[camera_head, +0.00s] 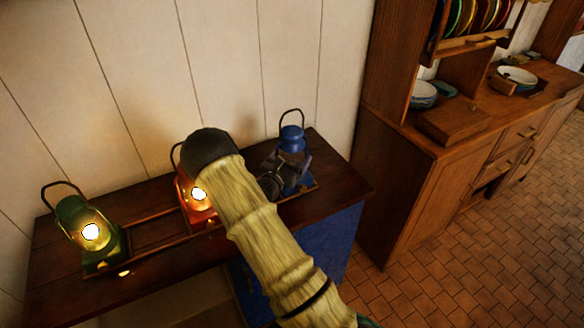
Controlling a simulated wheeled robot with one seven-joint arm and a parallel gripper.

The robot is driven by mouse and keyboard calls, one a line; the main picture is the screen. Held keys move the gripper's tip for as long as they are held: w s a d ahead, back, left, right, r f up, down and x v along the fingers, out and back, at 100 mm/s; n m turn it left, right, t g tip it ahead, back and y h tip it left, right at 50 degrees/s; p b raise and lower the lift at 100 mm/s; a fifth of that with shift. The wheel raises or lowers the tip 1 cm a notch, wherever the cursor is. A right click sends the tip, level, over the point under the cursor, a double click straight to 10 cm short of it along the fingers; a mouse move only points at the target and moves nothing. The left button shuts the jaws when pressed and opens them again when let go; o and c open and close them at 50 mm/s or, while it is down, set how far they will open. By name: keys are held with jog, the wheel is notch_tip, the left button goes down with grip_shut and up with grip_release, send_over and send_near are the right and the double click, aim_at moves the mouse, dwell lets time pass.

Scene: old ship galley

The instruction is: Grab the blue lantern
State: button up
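The blue lantern (292,140) stands upright on the right end of a dark wooden cabinet top, with its wire handle raised. Its lower left part is hidden behind my gripper (279,176). My gripper is dark and small in this view, close in front of the lantern at the end of my arm. I cannot tell whether its fingers touch the lantern or whether they are open or shut.
A lit red lantern (196,196) stands left of the blue one, partly hidden by my arm. A lit green lantern (87,232) stands at the far left. A low wooden rail (155,243) runs along the top (60,300). A tall wooden dresser (400,165) stands at the right, and a panelled wall (130,80) behind.

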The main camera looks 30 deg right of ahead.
aim_at(297, 126)
jog(key=shift+r, duration=0.15)
notch_tip(297, 126, up, 10)
jog(key=shift+f+b, duration=0.1)
jog(key=shift+b, duration=0.3)
jog(key=shift+d, duration=0.1)
dwell(0.7)
